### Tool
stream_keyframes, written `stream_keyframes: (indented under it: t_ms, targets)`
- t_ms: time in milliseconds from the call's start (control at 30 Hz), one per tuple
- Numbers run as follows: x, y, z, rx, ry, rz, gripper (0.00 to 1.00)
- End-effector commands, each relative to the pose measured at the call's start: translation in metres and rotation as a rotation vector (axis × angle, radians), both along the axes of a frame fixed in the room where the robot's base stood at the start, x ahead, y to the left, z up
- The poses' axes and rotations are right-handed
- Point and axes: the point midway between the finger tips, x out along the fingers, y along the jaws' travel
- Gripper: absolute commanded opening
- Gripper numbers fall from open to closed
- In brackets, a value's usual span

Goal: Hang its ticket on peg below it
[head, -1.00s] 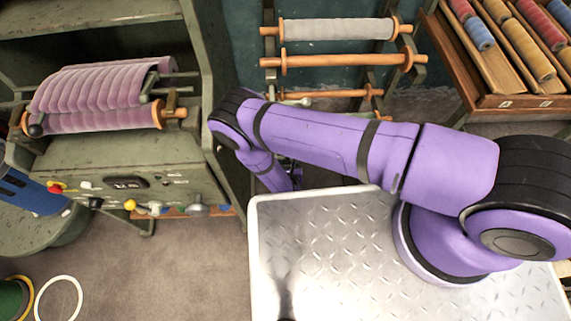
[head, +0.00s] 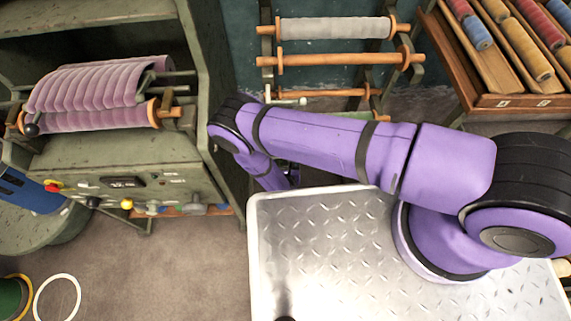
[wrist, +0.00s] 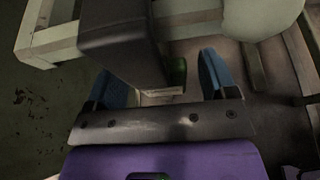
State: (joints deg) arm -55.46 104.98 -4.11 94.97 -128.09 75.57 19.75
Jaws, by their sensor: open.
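In the wrist view my gripper (wrist: 160,78) is open, with its two blue fingers apart. A dark block (wrist: 122,35) lies across the view in front of the fingers. A small green piece (wrist: 178,72) and a pale flat strip (wrist: 163,92) show between the fingers; I cannot tell whether the strip is a ticket. No ticket or peg can be made out with certainty. A rack holds a grey roll (head: 335,29), with bare orange rods (head: 340,60) below it.
A green machine with a mauve ribbed roll (head: 95,92) and a panel of coloured knobs (head: 127,204) stands at left. A wooden tray of spools (head: 515,102) is at upper right. My metal deck fills the lower right. Open floor (head: 170,270) lies at lower left.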

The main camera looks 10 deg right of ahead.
Motion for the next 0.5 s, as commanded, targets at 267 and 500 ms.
stream_keyframes:
  t_ms: [267, 500]
  targets:
    - [-0.023, 0.001, 0.009, -0.001, 0.001, 0.002, 0.78]
    - [-0.065, 0.003, 0.027, -0.001, 0.001, 0.003, 0.78]
